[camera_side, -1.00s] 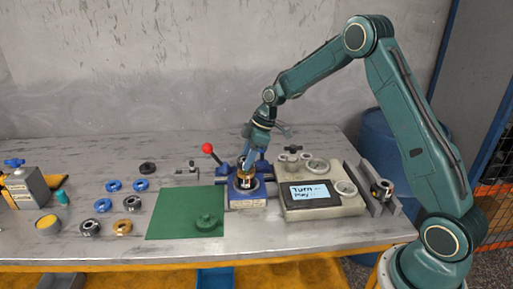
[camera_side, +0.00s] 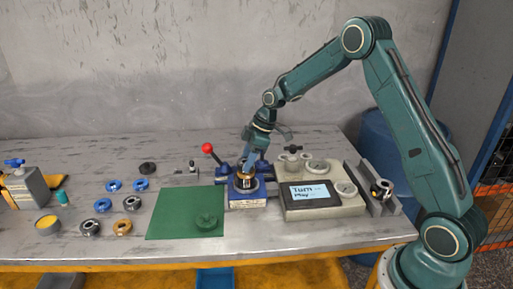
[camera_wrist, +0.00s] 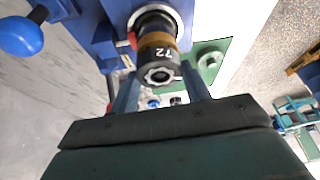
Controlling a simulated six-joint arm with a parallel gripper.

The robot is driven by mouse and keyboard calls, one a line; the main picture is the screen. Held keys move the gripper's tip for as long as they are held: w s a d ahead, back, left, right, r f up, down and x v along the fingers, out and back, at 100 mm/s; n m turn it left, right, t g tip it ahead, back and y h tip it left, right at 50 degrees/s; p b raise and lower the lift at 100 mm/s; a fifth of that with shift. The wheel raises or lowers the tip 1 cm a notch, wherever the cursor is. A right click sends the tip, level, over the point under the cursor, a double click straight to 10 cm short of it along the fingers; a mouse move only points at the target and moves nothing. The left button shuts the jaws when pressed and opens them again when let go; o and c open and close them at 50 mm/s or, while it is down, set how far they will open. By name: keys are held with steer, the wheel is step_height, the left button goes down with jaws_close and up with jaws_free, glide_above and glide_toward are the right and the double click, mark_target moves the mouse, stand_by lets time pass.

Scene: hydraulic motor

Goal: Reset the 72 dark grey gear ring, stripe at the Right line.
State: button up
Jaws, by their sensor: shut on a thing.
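The dark grey gear ring marked 72 (camera_wrist: 162,68) shows in the wrist view, with a toothed opening facing the camera and a brass-coloured band behind it. It sits at the top of the stack in the blue fixture (camera_side: 247,200); it also shows small in the side view (camera_side: 245,181). My gripper (camera_wrist: 158,84) is shut on the ring, with one finger at each side of it. In the side view my gripper (camera_side: 247,166) points down over the fixture. I cannot make out the stripe or the Right line.
A red-knobbed lever (camera_side: 207,148) stands at the fixture's left. A grey unit with a "Turn" screen (camera_side: 316,194) is close on its right.

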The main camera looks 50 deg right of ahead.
steer(key=shift+f, duration=0.3)
stand_by(0.4)
steer(key=o, duration=1.7)
steer(key=shift+r, duration=0.15)
steer(key=shift+r, duration=3.35)
steer(key=shift+r, duration=0.1)
